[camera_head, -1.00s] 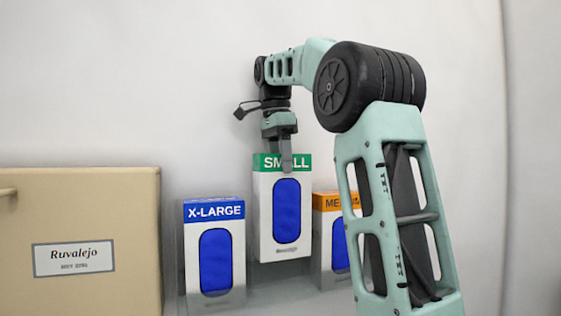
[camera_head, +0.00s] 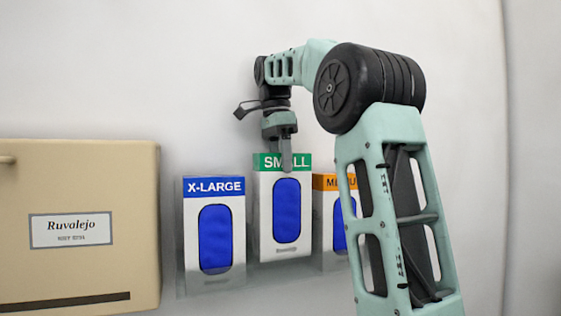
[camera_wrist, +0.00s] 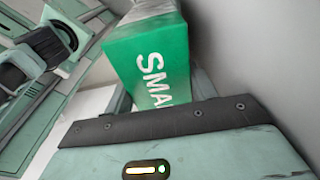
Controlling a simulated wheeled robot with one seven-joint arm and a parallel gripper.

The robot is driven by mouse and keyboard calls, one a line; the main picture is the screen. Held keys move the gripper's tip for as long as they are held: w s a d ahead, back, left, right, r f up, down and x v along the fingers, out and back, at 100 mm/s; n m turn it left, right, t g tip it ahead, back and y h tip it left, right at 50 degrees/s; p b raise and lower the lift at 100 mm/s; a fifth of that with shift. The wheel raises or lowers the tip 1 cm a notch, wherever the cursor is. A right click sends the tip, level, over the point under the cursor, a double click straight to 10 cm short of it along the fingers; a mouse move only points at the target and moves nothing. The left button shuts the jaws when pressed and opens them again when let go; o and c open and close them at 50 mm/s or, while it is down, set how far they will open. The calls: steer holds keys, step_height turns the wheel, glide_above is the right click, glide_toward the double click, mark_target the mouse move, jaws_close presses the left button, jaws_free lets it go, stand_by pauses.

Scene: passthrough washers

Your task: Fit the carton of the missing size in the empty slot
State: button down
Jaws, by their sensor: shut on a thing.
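The SMALL carton (camera_head: 286,210) is white with a green top band and a blue oval panel. My gripper (camera_head: 286,160) is shut on its top and holds it upright between two other cartons. Its green top, lettered SMA, fills the middle of the wrist view (camera_wrist: 150,62). The X-LARGE carton (camera_head: 214,240) with a blue band stands on the left. The MEDIUM carton (camera_head: 326,230) with an orange band stands on the right, partly hidden by my arm. The SMALL carton's top is higher than its neighbours' tops. Whether its base touches the shelf is unclear.
A beige cabinet (camera_head: 100,185) labelled Ruvalejo stands at the left, close to the X-LARGE carton. A plain pale wall (camera_head: 120,70) rises behind the cartons. My arm covers the area right of the MEDIUM carton.

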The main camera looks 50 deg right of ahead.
mark_target(281, 178)
steer(key=shift+f+b, duration=2.05)
steer(key=shift+f, duration=0.15)
steer(key=shift+c, duration=2)
jaws_free()
